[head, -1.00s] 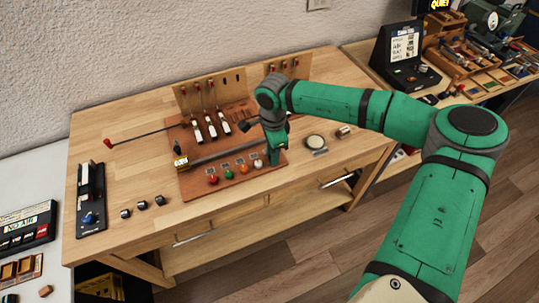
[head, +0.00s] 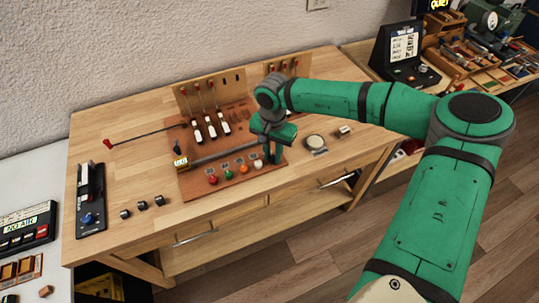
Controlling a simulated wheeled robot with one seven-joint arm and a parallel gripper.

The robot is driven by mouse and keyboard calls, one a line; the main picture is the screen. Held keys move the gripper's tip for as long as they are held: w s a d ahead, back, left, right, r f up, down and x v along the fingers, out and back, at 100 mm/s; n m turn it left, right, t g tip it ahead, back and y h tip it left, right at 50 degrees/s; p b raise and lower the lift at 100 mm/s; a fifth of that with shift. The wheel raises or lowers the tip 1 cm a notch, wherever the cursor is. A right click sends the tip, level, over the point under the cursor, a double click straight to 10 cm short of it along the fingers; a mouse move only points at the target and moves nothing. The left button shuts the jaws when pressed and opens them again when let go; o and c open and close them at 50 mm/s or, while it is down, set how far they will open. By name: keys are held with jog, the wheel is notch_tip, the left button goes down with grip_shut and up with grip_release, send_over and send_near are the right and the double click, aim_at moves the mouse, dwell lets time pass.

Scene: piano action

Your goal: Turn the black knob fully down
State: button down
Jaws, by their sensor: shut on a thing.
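My gripper (head: 275,153) is at the right end of the reddish-brown panel (head: 205,192) on the wooden bench, pointing down close to its surface. It is shut, and its jaws and wrist hide what is between them. The black knob is not visible there; it appears to be the thing held, behind my gripper. A small black-topped part (head: 177,148) stands at the panel's left end, above a yellow-marked tag. A grey rod (head: 215,153) runs across the panel towards my gripper.
White-tipped levers (head: 210,130) stand behind. A round pale disc (head: 316,142) lies to the right.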

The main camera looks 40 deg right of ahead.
aim_at(270, 157)
jog(key=shift+w+a+r+n, duration=0.1)
jog(key=shift+w+r+n, duration=0.05)
jog(key=shift+w+n, duration=0.3)
jog(key=c, duration=1.6)
grip_release()
jog(key=shift+a, duration=0.1)
jog(key=shift+o, duration=0.2)
jog(key=shift+s, duration=0.1)
notch_tip(270, 157, up, 11)
jog(key=shift+a+f, duration=0.2)
jog(key=shift+d, duration=0.2)
